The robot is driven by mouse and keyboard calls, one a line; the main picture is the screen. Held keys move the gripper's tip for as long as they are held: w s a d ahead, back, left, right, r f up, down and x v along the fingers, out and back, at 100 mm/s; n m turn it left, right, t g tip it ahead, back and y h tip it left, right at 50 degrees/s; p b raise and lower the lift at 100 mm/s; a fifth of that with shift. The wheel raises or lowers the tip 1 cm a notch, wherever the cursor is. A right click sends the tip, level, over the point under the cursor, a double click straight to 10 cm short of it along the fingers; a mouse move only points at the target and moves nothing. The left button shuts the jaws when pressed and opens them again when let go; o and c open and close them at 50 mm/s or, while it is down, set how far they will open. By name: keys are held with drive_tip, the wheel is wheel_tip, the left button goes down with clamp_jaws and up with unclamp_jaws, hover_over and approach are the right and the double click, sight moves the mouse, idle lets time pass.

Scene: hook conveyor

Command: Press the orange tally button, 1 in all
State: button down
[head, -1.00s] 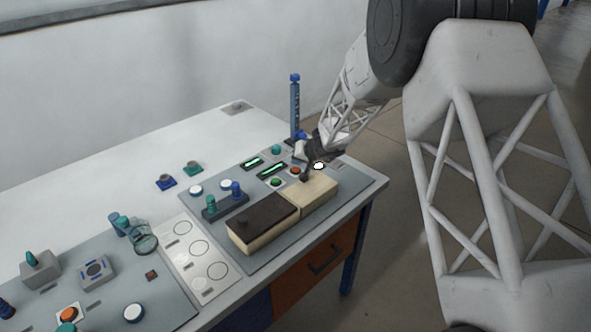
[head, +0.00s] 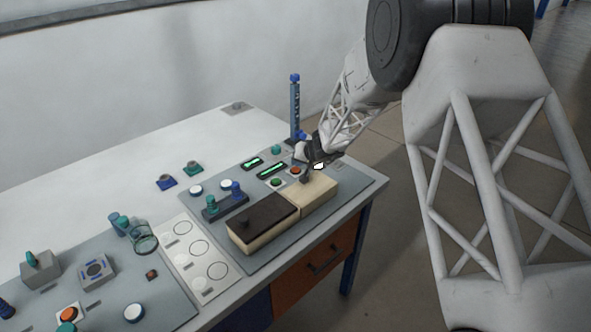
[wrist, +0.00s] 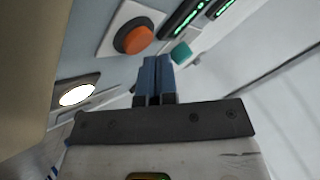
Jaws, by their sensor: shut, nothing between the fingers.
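The orange button (head: 295,170) is a round cap on a pale square plate, near the far right end of the grey panel. In the wrist view the orange button (wrist: 133,38) shows in a dark ring, left of and beyond my gripper's tips. My gripper (wrist: 152,62) has blue fingers held together, with nothing between them. No contact with the button shows; the exact gap is hard to judge. In the head view my wrist hangs just behind and right of the button, and the fingers are hard to make out.
A wooden box (head: 315,193) with a dark-topped part (head: 262,221) stands in front of the button. A green button (head: 275,183), a white lit lamp (head: 318,166), green displays (head: 272,170) and a blue post (head: 295,105) are near. Another orange button (head: 68,314) sits front left.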

sight(297, 169)
drive_tip(key=shift+s+d+f, duration=0.1)
drive_tip(key=shift+s+f, duration=0.05)
drive_tip(key=shift+f, duration=0.5)
drive_tip(key=shift+s+f, duration=0.15)
drive_tip(key=shift+f, duration=0.5)
idle(0.8)
drive_tip(key=shift+s, duration=0.15)
idle(0.4)
drive_tip(key=shift+r, duration=0.2)
drive_tip(key=shift+w+r, duration=0.15)
drive_tip(key=shift+r, duration=1.35)
drive_tip(key=shift+w+r, duration=0.15)
drive_tip(key=shift+r, duration=1.3)
drive_tip(key=shift+r, duration=0.1)
